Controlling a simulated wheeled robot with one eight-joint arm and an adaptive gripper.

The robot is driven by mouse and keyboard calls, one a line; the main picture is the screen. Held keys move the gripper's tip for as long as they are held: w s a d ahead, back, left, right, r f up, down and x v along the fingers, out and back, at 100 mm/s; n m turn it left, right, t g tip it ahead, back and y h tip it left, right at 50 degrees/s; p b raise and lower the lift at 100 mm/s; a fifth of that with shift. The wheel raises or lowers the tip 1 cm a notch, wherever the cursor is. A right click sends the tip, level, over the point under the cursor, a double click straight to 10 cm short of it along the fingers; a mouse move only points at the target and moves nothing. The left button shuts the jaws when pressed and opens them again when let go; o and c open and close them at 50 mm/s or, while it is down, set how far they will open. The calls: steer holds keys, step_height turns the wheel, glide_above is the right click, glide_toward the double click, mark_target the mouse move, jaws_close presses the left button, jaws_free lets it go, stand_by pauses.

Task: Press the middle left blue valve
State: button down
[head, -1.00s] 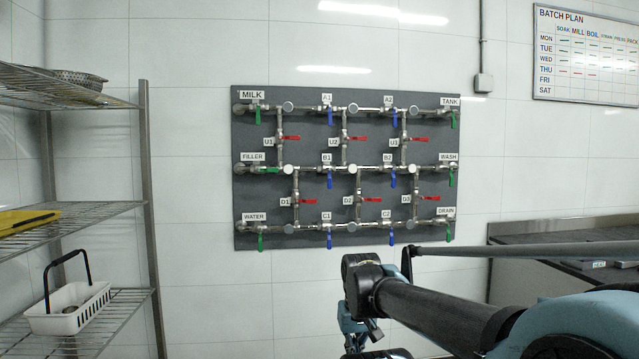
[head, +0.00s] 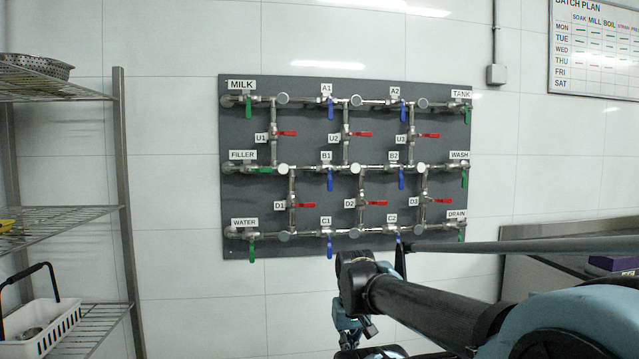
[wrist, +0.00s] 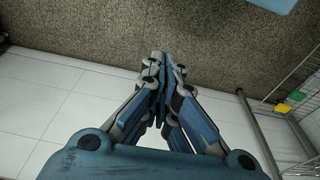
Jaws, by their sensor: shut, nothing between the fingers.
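The middle left blue valve is the handle under label B1 (head: 330,180); it hangs straight down from the middle pipe row on the dark wall panel (head: 300,222). To its right, the blue handle under B2 (head: 401,179) also hangs down. My gripper (wrist: 162,57) shows in the wrist view, its fingers together and empty, above a speckled brown surface. In the head view my arm is in front of the panel's lower right, below and apart from the B1 handle. The C2 handle is partly hidden by the arm.
More blue handles A1 (head: 330,109) and C1 (head: 330,245) sit above and below B1, with red and green handles around. A wire shelf (head: 60,215) with a white basket (head: 38,328) stands left. A counter (head: 540,272) is at right.

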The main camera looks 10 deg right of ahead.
steer(key=shift+a+r, duration=0.1)
steer(key=w+r+h, duration=0.2)
steer(key=w+r, duration=0.8)
steer(key=r, duration=0.4)
steer(key=w+r+h, duration=0.1)
steer(key=w+r, duration=1)
steer(key=r, duration=0.3)
steer(key=w+a+r+t+h, duration=0.1)
steer(key=w+a+r, duration=0.3)
steer(key=w+r, duration=0.5)
steer(key=w+a+r+m+t+h, duration=0.1)
steer(key=w+a+r, duration=0.3)
steer(key=w+r, duration=0.5)
steer(key=shift+w+r+h, duration=0.25)
steer(key=shift+w+h, duration=0.05)
steer(key=shift+w, duration=0.95)
